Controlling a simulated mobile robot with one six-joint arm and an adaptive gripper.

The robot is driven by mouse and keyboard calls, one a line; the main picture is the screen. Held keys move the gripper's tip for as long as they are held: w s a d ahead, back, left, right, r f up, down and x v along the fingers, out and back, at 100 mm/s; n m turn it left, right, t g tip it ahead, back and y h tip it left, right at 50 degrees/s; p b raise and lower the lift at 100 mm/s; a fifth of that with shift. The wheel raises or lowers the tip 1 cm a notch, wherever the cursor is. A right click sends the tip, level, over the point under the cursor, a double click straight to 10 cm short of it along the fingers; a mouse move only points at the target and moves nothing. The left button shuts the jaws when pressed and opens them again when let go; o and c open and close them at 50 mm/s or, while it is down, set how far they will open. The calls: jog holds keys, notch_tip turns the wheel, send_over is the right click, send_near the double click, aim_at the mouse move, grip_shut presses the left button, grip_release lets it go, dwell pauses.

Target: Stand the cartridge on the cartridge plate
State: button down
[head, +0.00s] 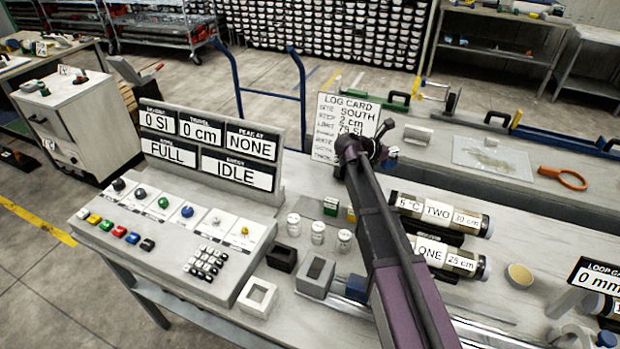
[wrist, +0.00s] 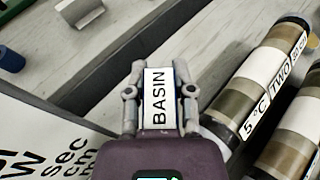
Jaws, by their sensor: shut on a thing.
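My gripper (wrist: 158,90) is shut on a narrow piece with a white label reading BASIN (wrist: 158,98), which I take to be the cartridge. The piece sits between both fingers; its far end and lower part are hard to see. In the head view my gripper (head: 380,148) is beside the right edge of the log card, above the back of the bench, and largely hides the held piece. I cannot tell for certain which surface is the cartridge plate.
Core liners TWO (head: 440,213) and ONE (head: 450,256) lie right of my arm. The log card (head: 342,125) stands close by.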

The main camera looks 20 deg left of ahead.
jog(key=s+a+f+n+t+y+b, duration=0.1)
jog(key=s+a+f+b, duration=0.1)
jog(key=a, duration=0.6)
jog(key=s+a+f+n+t+y+b, duration=0.1)
jog(key=s+a+f+n+b, duration=0.1)
jog(key=a, duration=0.5)
jog(key=s+a+f+n+t+y+b, duration=0.1)
jog(key=s+a+f+y+b, duration=0.1)
jog(key=a, duration=0.6)
jog(key=s+f+b, duration=0.1)
jog(key=s+f, duration=0.1)
jog(key=s, duration=0.1)
jog(key=shift+a+n, duration=0.3)
jog(key=shift+f+b, duration=0.2)
jog(key=shift+b, duration=0.15)
jog(key=shift+f+b, duration=3.3)
jog(key=shift+b, duration=0.05)
jog(key=shift+f+b, duration=0.6)
jog(key=shift+c, duration=2)
grip_release()
